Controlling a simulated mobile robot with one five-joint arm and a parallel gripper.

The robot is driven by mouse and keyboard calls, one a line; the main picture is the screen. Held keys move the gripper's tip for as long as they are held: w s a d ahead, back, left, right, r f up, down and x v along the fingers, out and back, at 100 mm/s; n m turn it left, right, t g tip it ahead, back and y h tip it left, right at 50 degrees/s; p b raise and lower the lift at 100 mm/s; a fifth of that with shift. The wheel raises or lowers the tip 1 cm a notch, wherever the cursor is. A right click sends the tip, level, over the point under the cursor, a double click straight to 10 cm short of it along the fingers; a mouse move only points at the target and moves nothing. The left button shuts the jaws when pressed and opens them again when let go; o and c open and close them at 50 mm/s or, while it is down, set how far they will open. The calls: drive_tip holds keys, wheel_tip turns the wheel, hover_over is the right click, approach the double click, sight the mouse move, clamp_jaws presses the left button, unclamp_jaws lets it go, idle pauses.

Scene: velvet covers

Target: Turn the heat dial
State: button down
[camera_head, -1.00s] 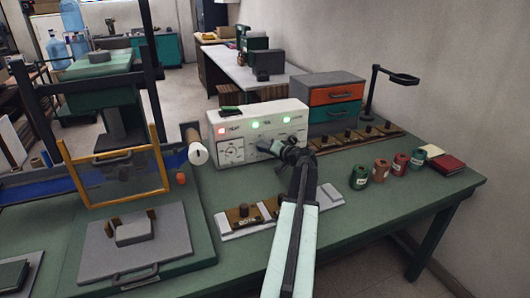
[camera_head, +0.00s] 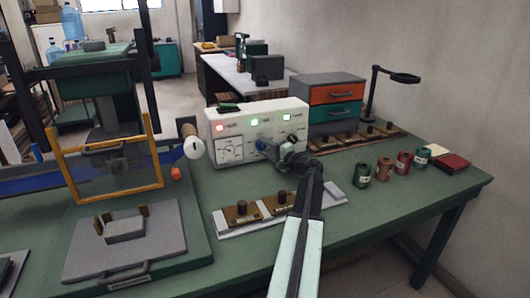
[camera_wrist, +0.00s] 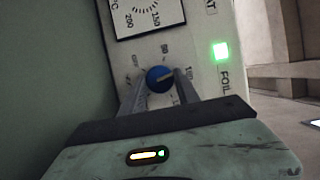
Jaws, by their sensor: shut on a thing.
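The white control box (camera_head: 285,110) stands on the green bench. Its front has a gauge (camera_head: 229,150), a red light at the left and two green lights. A round blue dial (camera_wrist: 159,79) with a pale pointer line sits on the panel, inside a ring of printed marks, below the gauge in the wrist view. It also shows in the head view (camera_head: 262,145), partly covered by my gripper. My gripper (camera_wrist: 160,86) is shut on the blue dial, one finger on each side. The lit green light (camera_wrist: 221,51) beside it is labelled FOIL.
A press with a yellow-framed guard (camera_head: 160,165) stands at the left, with a white-ended roll (camera_head: 193,147) beside the box. A grey strip with brown blocks (camera_head: 241,212) lies in front. Several spools (camera_head: 383,167) and a drawer unit (camera_head: 335,93) are at the right.

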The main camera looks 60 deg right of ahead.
drive_tip(key=shift+m, duration=0.3)
idle(0.4)
drive_tip(key=c, duration=0.9)
unclamp_jaws()
drive_tip(key=v, duration=0.7)
drive_tip(key=shift+s+a+f, duration=0.1)
drive_tip(key=shift+s+f, duration=0.05)
drive_tip(key=shift+s, duration=0.15)
